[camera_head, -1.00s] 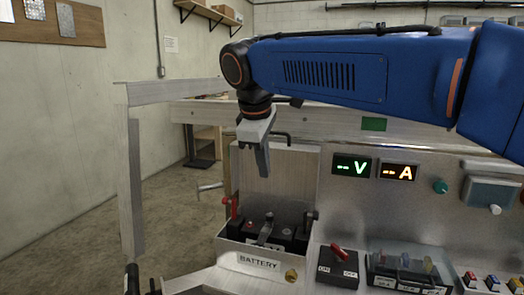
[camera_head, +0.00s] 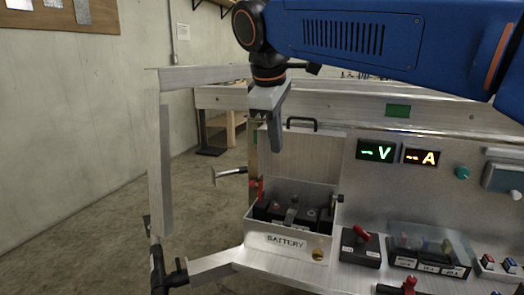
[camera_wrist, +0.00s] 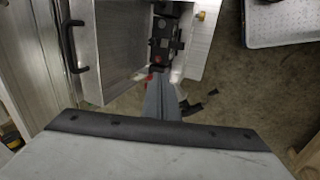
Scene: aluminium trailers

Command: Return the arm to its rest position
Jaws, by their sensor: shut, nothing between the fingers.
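My gripper (camera_head: 275,145) hangs from the blue arm, pointing down, above and behind the open battery box (camera_head: 262,240). Its fingers are shut with nothing between them; they also show in the wrist view (camera_wrist: 163,85). The box is labelled BATTERY and holds a dark battery (camera_head: 290,215) with a red clamp (camera_head: 257,188) at its left and a dark one at its right. The raised lid (camera_head: 318,158) with a black handle stands behind. In the wrist view the battery (camera_wrist: 166,40) lies beyond the fingertips. The gripper appears clear of the box.
A metal panel with green V and orange A displays (camera_head: 376,150) stands right of the box. A red-handled switch (camera_head: 361,247) and a fuse block (camera_head: 430,262) sit in front of it. An aluminium frame post (camera_head: 160,165) rises at left. The floor at left is mostly open.

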